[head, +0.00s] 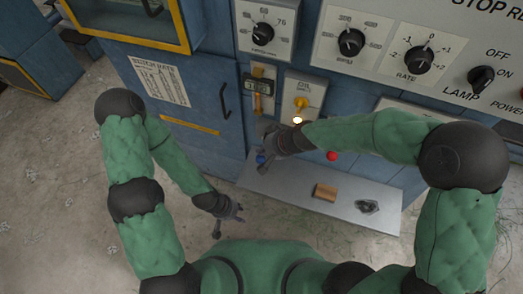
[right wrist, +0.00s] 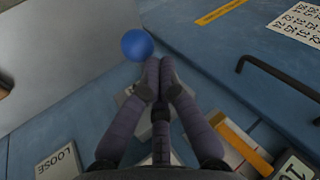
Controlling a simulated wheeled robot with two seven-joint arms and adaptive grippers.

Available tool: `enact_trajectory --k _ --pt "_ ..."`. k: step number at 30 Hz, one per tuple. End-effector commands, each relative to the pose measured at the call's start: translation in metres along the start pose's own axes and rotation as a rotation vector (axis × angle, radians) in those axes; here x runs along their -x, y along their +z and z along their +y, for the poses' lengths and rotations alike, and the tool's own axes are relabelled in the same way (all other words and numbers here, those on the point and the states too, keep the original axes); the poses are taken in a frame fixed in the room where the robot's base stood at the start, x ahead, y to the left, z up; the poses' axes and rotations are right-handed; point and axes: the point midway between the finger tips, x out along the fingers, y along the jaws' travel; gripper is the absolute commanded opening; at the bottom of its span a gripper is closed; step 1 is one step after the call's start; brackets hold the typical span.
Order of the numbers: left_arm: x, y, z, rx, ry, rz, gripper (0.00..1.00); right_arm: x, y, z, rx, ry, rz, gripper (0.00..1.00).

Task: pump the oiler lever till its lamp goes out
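A grey shelf (head: 285,192) juts out below, carrying a wooden block (head: 325,192) and a dark metal piece (head: 367,207). A red ball knob (head: 332,156) is right of my right gripper. A counter display (head: 259,86) and a dark door handle (head: 225,100) are left of the oiler.

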Motion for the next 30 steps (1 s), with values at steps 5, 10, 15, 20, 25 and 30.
enact_trajectory --k 5,10,15,20,25,30 --pt "-0.0022 -0.0001 -0.0008 0.000 0.000 0.000 0.40 -0.0022 0.0026 0.0010 0.000 0.000 -0.002 0.00" --pt "-0.0037 -0.0001 -0.0013 0.000 0.000 0.000 0.40 -0.0035 0.0038 0.0015 0.000 0.000 -0.003 0.00" --pt "-0.0053 -0.0002 -0.0019 0.000 0.000 0.000 0.40 -0.0047 0.0050 0.0019 0.000 0.000 -0.003 0.00" --pt "-0.0068 -0.0002 -0.0024 0.000 0.000 0.000 0.40 -0.0058 0.0062 0.0024 0.000 0.000 -0.003 0.00" --pt "-0.0083 -0.0004 -0.0030 0.000 0.000 0.000 0.40 -0.0071 0.0075 0.0028 0.000 0.000 -0.003 0.00" --pt "-0.0099 -0.0004 -0.0035 0.000 0.000 0.000 0.40 -0.0083 0.0087 0.0033 0.000 0.000 -0.004 0.00"
